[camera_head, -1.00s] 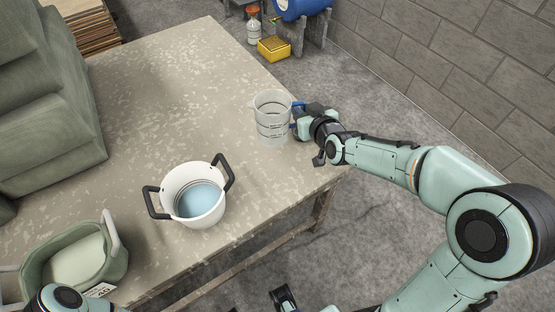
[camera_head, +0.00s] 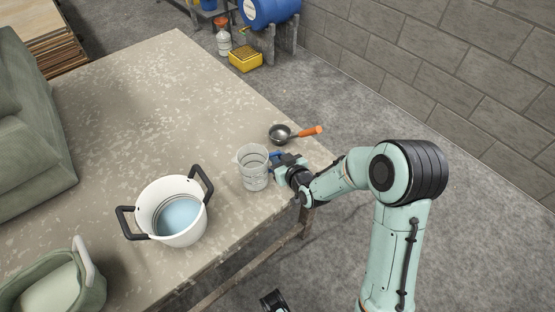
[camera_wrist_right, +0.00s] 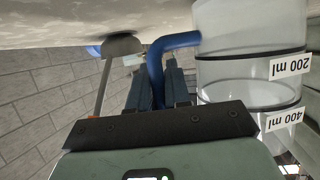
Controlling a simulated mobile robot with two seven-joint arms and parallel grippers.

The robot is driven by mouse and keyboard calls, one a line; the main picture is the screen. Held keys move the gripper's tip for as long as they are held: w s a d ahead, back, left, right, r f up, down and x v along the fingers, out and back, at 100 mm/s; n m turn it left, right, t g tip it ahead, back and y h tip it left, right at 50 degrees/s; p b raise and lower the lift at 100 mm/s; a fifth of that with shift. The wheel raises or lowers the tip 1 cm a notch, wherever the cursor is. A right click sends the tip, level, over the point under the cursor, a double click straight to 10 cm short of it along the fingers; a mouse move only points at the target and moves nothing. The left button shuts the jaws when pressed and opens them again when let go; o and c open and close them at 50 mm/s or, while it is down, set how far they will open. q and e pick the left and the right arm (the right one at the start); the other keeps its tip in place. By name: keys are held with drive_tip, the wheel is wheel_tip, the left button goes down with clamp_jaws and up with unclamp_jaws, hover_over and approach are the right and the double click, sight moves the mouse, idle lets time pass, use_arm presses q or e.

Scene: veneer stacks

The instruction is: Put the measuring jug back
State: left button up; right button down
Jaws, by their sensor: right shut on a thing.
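The measuring jug (camera_head: 253,168) is a clear beaker with dark markings and a blue handle. It is upright at the right edge of the worktable (camera_head: 120,110); I cannot tell whether its base touches the top. My right gripper (camera_head: 277,168) is shut on the blue handle, at the jug's right side. In the right wrist view the jug (camera_wrist_right: 245,75) fills the right side, with upside-down 200 ml and 400 ml labels, and the handle (camera_wrist_right: 170,45) runs between the fingers.
A ladle (camera_head: 280,134) with an orange handle lies just behind the jug at the table edge. A white pot (camera_head: 160,190) with black handles and bluish contents stands to the left. A green tub (camera_head: 95,293) is at lower left. The table's middle is clear.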

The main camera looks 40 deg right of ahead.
drive_tip(key=shift+f, duration=0.25)
drive_tip(key=shift+f, duration=0.1)
drive_tip(key=c, duration=1.5)
unclamp_jaws()
drive_tip(key=o, duration=0.4)
